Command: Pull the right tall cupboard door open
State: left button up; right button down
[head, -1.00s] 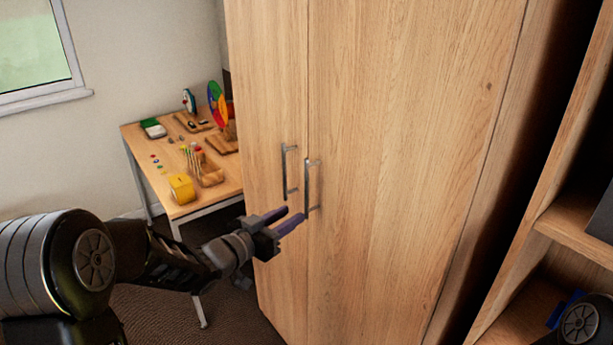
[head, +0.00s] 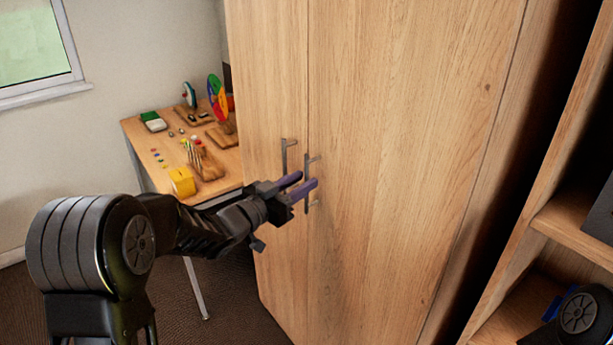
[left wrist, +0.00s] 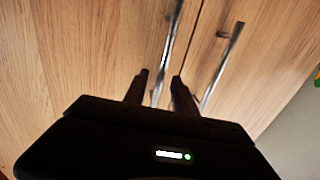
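The right tall cupboard door (head: 400,150) is light wood and stands shut, flush with the left door (head: 265,80). Its upright metal bar handle (head: 307,163) is near the seam; the left door's handle (head: 284,152) is just left of it. My left gripper (head: 308,181) is open at the right door's handle, with its purple fingertips overlapping it. In the left wrist view, this handle (left wrist: 171,45) runs between the two parted fingers (left wrist: 160,82), and the left door's handle (left wrist: 222,65) lies outside them. I cannot tell whether the fingers touch the bar. My right gripper is out of view.
A table (head: 150,172) with colourful sorting toys stands left of the cupboard. Open wooden shelves (head: 575,232) stand at the right. Dark carpet (head: 235,300) lies clear in front of the left door.

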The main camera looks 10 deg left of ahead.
pick_arm(q)
jog(key=shift+x, duration=1.05)
jog(key=shift+c, duration=0.2)
grip_shut()
dwell(0.4)
